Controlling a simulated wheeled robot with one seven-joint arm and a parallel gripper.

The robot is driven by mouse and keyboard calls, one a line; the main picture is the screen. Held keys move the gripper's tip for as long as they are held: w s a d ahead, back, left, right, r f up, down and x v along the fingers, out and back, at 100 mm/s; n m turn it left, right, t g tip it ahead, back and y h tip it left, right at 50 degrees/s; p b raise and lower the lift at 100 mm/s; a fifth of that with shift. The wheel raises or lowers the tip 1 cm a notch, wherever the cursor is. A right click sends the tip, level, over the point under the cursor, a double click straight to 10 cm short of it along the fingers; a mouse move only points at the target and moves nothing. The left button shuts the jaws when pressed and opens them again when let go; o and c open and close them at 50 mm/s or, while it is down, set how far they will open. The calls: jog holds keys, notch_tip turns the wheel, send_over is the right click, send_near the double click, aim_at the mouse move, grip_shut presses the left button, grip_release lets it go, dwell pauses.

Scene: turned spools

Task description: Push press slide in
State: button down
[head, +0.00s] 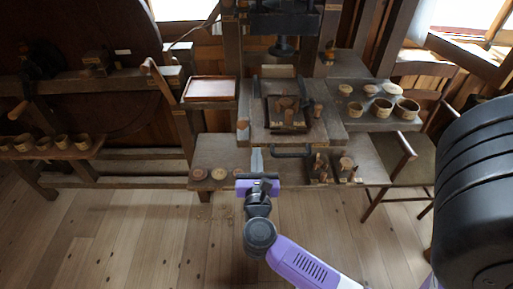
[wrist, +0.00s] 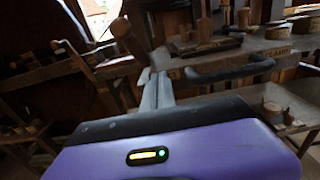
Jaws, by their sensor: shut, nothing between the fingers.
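The press slide (head: 297,130) is a grey wooden board with a dark tray-like frame (head: 271,112) on it, below the black press screw. A black bar handle (head: 293,153) is fixed along its front edge. The slide projects toward me from under the press. In the wrist view the handle (wrist: 232,70) is right of the fingers. My gripper (head: 256,160) is shut and empty, with its fingers pointing at the bench, left of the handle and apart from it. How far the slide's rear reaches is hidden.
A red-brown tray (head: 210,89) is on the left stand. Round bowls (head: 407,109) and lids are on the right shelf. Discs (head: 219,174) lie on the lower bench left, and spools (head: 345,163) stand lower right. A chair is at the right.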

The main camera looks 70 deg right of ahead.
aim_at(256, 121)
jog(key=shift+x, duration=0.95)
jog(key=x, duration=1.3)
jog(key=shift+d, duration=0.4)
jog(key=shift+a, duration=0.1)
